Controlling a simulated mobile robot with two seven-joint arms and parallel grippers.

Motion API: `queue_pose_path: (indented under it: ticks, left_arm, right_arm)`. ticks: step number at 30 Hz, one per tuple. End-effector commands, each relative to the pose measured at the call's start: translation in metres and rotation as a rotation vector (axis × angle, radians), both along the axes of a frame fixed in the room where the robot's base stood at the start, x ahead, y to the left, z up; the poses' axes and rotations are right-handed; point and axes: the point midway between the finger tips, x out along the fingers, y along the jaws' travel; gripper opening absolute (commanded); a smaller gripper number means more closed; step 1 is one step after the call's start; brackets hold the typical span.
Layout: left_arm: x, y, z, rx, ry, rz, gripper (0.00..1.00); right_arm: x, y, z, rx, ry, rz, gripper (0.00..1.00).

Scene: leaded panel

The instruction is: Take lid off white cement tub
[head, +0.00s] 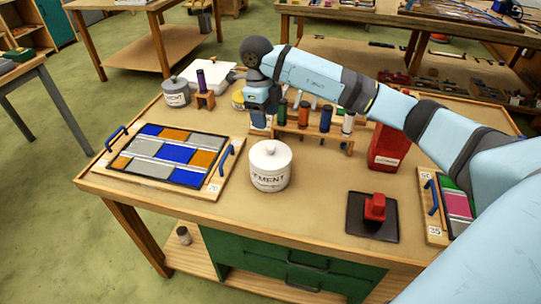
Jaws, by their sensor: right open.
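The white cement tub (269,178) stands upright near the middle of the workbench, with dark lettering on its front. Its white lid (258,157) with a round knob (270,148) sits on top. My right gripper (261,128) points down just behind and above the tub in the picture, apart from the lid. It is open, and I see nothing held in it. My left gripper is not in view.
A grey cement tub (176,93) stands at the back left. A leaded panel (165,157) with blue handles lies left of the white tub. A bottle rack (318,133), red container (387,150) and black tray (360,224) with a red block stand to the right.

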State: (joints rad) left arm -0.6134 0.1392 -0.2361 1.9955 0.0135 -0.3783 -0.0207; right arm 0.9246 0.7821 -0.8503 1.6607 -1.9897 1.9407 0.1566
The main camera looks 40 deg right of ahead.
Motion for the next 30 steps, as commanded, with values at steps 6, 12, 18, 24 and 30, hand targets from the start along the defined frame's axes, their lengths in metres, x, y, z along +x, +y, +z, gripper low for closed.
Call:
queue_pose_path:
  ticks: [6, 12, 18, 24, 30]
  left_arm:
    - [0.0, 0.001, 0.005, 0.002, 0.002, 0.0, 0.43]
    - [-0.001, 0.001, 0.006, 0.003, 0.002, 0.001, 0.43]
    - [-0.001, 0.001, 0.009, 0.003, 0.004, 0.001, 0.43]
    - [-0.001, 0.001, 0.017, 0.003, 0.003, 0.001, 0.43]
    - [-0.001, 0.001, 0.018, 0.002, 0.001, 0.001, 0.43]
  right_arm:
    - [-0.005, -0.002, -0.043, 0.003, 0.004, 0.0, 0.59]
    - [-0.007, -0.003, -0.062, 0.005, 0.002, 0.002, 0.59]
    - [-0.007, -0.005, -0.075, 0.006, 0.004, 0.001, 0.59]
    - [-0.009, -0.01, -0.106, 0.004, 0.005, 0.001, 0.59]
    - [-0.009, -0.011, -0.115, 0.006, 0.001, 0.003, 0.59]
